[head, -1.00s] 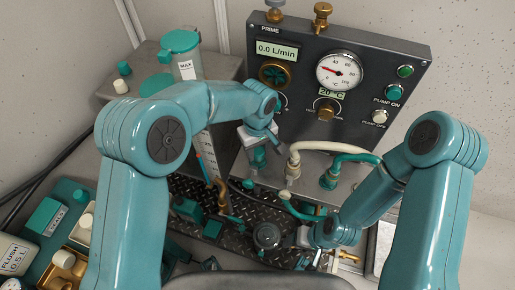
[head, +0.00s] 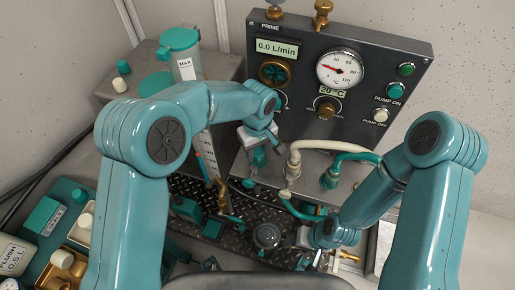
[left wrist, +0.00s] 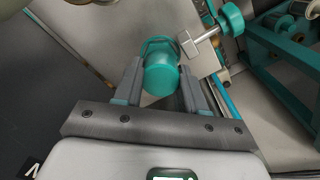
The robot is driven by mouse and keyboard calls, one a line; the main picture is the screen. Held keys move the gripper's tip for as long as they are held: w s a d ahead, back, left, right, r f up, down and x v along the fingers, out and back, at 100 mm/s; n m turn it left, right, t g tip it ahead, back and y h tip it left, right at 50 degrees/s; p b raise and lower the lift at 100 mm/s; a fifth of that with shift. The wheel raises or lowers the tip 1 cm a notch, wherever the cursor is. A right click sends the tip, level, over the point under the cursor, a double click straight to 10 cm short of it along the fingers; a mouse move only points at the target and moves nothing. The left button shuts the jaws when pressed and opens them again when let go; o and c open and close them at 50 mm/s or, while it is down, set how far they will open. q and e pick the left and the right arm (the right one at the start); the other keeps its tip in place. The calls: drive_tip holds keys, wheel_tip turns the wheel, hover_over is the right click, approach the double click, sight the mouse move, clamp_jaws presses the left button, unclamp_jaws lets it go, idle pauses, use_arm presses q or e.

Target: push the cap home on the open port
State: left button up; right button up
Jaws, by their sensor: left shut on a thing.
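My left gripper (head: 257,157) is shut on a teal cap (left wrist: 161,76), a short round piece held between both fingers in the left wrist view. In the head view the gripper hangs above the dark tread plate, left of the white hose, and mostly hides the cap. A grey block and a silver T-handle with a teal knob (left wrist: 231,18) are close beyond the cap. I cannot make out the open port or whether the cap touches it. My right gripper (head: 304,237) is low at the right of the plate; its fingers are too small to read.
The control panel (head: 352,45) with its gauge (head: 342,69) stands behind. A white hose (head: 312,145) and teal hose (head: 350,157) are close right of the left gripper. The tread plate (head: 262,209) carries several fittings. Bottles and trays are at the lower left.

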use_arm(q)
drive_tip(key=shift+f+b, duration=0.5)
drive_tip(key=shift+f, duration=0.25)
drive_tip(key=o, duration=1.1)
drive_tip(key=shift+r, duration=0.1)
wheel_tip(320, 180, up, 16)
drive_tip(key=p, duration=0.3)
drive_tip(key=shift+s+r, duration=0.1)
